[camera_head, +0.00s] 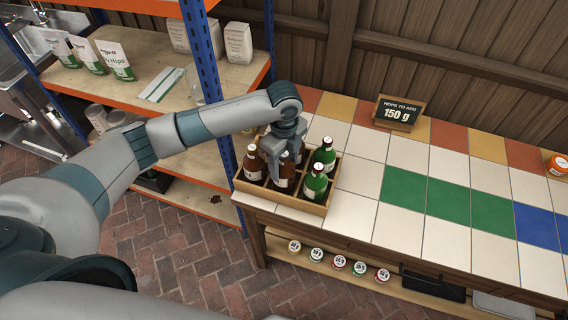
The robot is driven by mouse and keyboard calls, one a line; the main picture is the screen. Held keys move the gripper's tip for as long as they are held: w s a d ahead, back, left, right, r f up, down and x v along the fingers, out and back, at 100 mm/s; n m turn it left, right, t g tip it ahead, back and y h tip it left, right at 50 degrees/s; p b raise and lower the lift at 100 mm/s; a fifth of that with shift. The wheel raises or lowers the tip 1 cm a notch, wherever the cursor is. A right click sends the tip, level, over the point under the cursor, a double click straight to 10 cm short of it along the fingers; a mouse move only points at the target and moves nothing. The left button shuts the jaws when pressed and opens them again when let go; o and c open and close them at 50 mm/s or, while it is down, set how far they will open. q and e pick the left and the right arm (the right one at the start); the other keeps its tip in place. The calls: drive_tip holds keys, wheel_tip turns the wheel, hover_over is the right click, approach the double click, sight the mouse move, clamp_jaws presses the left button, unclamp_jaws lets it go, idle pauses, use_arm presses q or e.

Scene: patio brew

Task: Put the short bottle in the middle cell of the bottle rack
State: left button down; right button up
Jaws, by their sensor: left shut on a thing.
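The wooden bottle rack (254,190) stands on the left end of the tiled counter and is split into cells. My left gripper (284,163) points down over the middle of the rack, shut on a brown bottle (285,183) with a pale cap. This bottle stands upright between its neighbours in the near row, low in the rack; whether its base touches the rack floor is hidden. Another brown bottle (253,164) is to its left. Two green bottles, one near (315,185) and one far (325,154), are at the right. My gripper hides part of the far row. My right gripper is out of view.
A blue-and-orange shelf unit (203,60) with bags stands close on the left, beneath my left arm. Several small jars (338,262) line the shelf below.

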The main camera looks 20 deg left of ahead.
use_arm(q)
drive_tip(key=shift+f, duration=0.6)
drive_tip(key=c, duration=0.7)
unclamp_jaws()
drive_tip(key=shift+c, duration=0.2)
wheel_tip(320, 180, up, 11)
drive_tip(key=b, duration=0.3)
drive_tip(key=shift+b, duration=0.35)
drive_tip(key=shift+r, duration=0.6)
